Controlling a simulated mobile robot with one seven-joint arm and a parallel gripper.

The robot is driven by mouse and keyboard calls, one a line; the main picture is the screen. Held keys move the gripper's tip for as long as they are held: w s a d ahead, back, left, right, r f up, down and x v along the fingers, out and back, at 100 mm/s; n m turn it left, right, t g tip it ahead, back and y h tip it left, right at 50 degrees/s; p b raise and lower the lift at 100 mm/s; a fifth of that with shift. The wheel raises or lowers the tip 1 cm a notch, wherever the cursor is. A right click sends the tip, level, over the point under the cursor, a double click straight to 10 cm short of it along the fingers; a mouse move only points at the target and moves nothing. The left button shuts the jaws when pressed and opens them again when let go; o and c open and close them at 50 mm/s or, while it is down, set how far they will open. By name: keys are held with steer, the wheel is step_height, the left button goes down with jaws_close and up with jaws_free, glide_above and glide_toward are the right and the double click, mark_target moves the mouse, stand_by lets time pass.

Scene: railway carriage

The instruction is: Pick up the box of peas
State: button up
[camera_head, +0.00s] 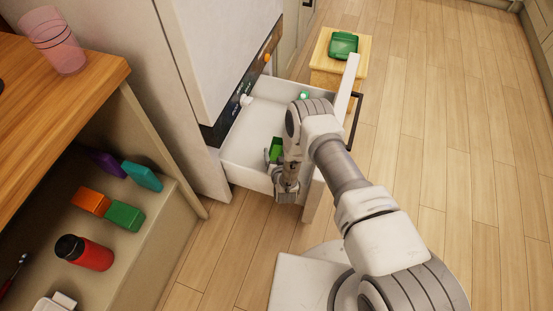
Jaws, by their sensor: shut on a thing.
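A small green box (276,145), which looks like the box of peas, is inside the open white drawer (240,155). My gripper (274,157) reaches down into the drawer from the right and is shut on this green box. My wrist and the near finger cover part of the box, so its lower side and any label are hidden. I cannot tell whether the box still touches the drawer floor.
A green container (343,45) sits on a small wooden stand (322,76) behind the drawer. A small white item (246,100) lies inside the drawer. The shelf at left holds a red bottle (88,254) and several coloured boxes. The wooden floor at right is clear.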

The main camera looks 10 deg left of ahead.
steer(key=shift+f, duration=0.1)
jaws_close()
steer(key=shift+s+d, duration=0.1)
